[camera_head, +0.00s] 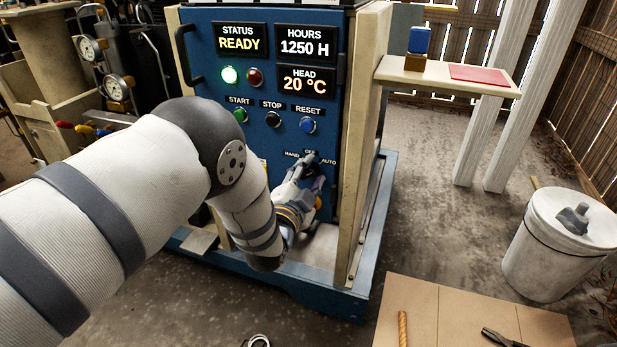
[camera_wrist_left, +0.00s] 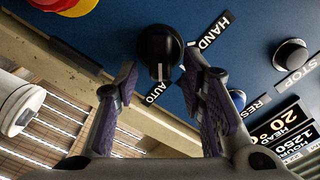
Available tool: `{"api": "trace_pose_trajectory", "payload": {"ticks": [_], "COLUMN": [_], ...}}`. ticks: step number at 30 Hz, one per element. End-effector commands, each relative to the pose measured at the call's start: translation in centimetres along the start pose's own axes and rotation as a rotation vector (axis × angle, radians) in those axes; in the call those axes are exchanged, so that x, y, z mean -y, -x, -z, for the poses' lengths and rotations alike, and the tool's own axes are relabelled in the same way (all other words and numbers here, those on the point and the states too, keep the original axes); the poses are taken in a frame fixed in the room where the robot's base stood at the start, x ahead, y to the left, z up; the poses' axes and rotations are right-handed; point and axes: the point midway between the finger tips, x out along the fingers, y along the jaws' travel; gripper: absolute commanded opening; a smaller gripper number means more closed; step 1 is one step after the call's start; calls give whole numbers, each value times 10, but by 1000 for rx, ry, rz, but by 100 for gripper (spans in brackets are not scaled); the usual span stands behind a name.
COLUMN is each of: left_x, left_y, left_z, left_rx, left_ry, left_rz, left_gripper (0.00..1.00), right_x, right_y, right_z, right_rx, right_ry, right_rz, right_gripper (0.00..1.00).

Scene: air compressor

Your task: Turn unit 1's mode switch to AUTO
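Unit 1's mode switch is a black round knob (camera_wrist_left: 158,45) on the blue panel (camera_head: 208,110). In the left wrist view its white mark points down the picture, toward the AUTO label (camera_wrist_left: 155,93). The HAND label (camera_wrist_left: 214,31) is at upper right; the OFF label is largely hidden by a finger. My left gripper (camera_wrist_left: 163,66) has its purple fingers apart, one on each side of the knob, with gaps visible. In the head view my left gripper (camera_head: 312,172) is at the switch and mostly covers it. My right gripper is not in view.
Green START (camera_head: 240,115), black STOP (camera_head: 273,119) and blue RESET (camera_head: 307,125) buttons sit above the switch. A red and yellow button (camera_wrist_left: 75,6) is close by. A side shelf (camera_head: 450,78) and a white bin (camera_head: 560,245) stand at right.

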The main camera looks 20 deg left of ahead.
Motion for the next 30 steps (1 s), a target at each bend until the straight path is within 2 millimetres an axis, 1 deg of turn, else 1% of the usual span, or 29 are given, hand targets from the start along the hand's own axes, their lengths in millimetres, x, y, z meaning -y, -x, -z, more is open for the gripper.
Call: {"api": "trace_pose_trajectory", "payload": {"ticks": [2,5,9,12,15,19,30], "left_x": [-1,-1,-1,-1,-1,0,0], "left_y": [8,31,71,94,110,119,119], "left_z": [0,0,0,0,-1,0,0], "left_rx": [2,2,4,3,3,2,1], "left_ry": [0,0,-2,-1,-1,-1,0], "left_rz": [-3,-5,-5,-6,-4,-2,-1], "left_gripper": [37,37,37,37,37,37,37], "right_x": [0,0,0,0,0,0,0], "right_y": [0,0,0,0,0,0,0], "right_z": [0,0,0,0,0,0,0], "right_rx": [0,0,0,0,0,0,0], "right_ry": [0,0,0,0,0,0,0], "right_rz": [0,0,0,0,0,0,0], "right_gripper": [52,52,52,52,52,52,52]}}
